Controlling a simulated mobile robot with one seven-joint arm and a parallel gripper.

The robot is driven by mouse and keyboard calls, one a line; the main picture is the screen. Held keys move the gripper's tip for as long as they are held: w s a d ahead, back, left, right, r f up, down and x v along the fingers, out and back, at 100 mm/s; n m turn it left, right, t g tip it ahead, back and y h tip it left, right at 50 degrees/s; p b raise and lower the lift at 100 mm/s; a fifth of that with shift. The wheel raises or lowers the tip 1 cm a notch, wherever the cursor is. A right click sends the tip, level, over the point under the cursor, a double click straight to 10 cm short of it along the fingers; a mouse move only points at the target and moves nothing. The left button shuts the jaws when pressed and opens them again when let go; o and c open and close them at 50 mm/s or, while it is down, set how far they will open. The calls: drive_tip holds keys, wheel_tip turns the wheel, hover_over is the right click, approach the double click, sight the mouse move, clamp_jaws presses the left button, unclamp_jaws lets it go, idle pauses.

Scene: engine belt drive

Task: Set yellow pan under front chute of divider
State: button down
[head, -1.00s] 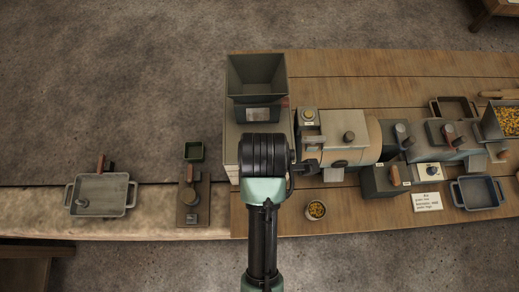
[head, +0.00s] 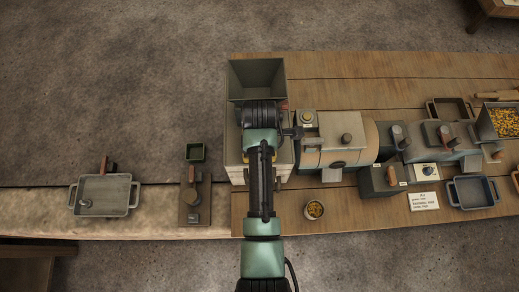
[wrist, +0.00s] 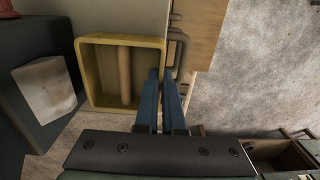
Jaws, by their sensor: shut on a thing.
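The yellow pan (wrist: 87,42) shows in the wrist view as a square, shallow pan with a yellow rim. A dark bracket-like handle (wrist: 184,52) stands at its right side. My gripper (wrist: 163,80) has its two blue fingers close together at the pan's right edge, shut on the pan there. I cannot tell for sure which machine is the divider; a grey machine with an open square hopper (head: 257,76) stands behind my arm.
A dark green-grey block (wrist: 25,95) with a pale plate is close left of the pan in the wrist view. A grey drum machine (head: 342,140) stands right of my arm. A small cup (head: 314,209) sits near the table's front edge. A grey pan (head: 104,193) lies far left.

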drive_tip(key=shift+w+f, duration=0.15)
drive_tip(key=shift+w, duration=0.05)
drive_tip(key=c, duration=1.5)
unclamp_jaws()
drive_tip(key=shift+f, duration=0.2)
drive_tip(key=o, duration=0.5)
drive_tip(key=shift+r+p, duration=0.4)
drive_tip(key=shift+r, duration=5.85)
